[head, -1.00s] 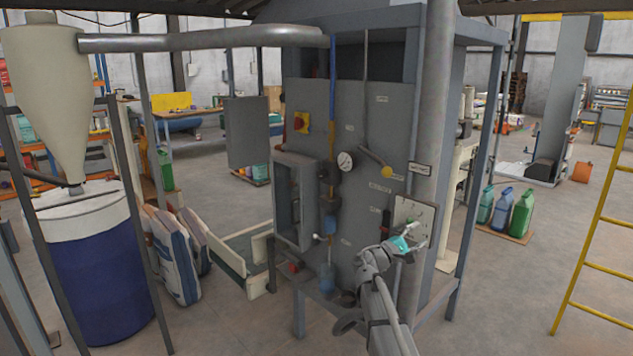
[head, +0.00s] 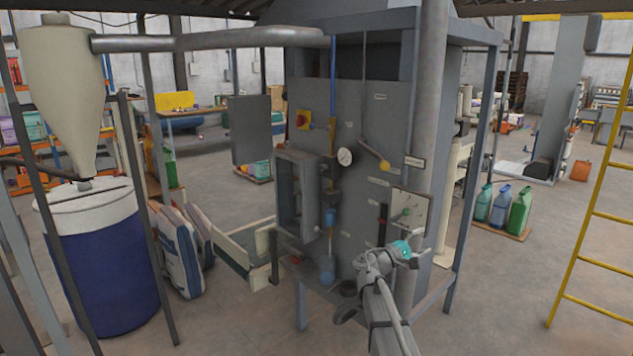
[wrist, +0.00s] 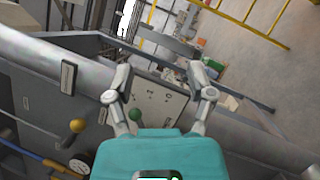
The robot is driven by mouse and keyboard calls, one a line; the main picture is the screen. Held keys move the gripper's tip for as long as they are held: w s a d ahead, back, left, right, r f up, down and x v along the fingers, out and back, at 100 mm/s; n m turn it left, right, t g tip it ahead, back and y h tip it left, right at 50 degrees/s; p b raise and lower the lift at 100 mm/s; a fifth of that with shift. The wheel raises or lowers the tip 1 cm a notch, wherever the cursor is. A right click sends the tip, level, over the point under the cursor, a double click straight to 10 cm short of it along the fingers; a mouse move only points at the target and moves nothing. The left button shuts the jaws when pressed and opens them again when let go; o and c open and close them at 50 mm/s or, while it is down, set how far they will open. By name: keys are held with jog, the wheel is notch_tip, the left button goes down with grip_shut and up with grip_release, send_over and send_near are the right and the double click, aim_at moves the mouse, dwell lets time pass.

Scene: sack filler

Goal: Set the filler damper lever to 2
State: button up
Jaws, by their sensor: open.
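A pale scale plate (head: 410,220) with dark marks is fixed to the right side of the grey filler panel; its markings are too small to read. A lever with a green knob (head: 407,212) stands at this plate. In the wrist view the green knob (wrist: 135,114) shows near the left finger, in front of the plate (wrist: 160,103). My gripper (head: 404,246) is just below the plate in the head view. In the wrist view my gripper (wrist: 160,82) is open, its fingers spread and empty. I cannot tell whether the left finger touches the knob.
A yellow-knobbed lever (head: 384,165) and a pressure gauge (head: 344,156) sit up and left on the panel. An open grey box (head: 297,203) juts out further left. A thick vertical pipe (head: 436,110) runs beside the plate. Floor at the right is free before the yellow ladder (head: 585,235).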

jog(key=s+f+m+g+y, duration=0.6)
jog(key=s+f+y, duration=0.3)
jog(key=s+f, duration=0.65)
jog(key=s+a+f+m+g+y, duration=0.1)
jog(key=s+a+f+y, duration=0.2)
jog(key=s+a+y, duration=0.2)
jog(key=s+a+f+m+y, duration=0.1)
jog(key=s+a+f+y, duration=0.2)
jog(key=s+a+y, duration=0.2)
jog(key=shift+s+a+f+g+p, duration=0.4)
jog(key=shift+s+a, duration=0.85)
jog(key=shift+a, duration=0.55)
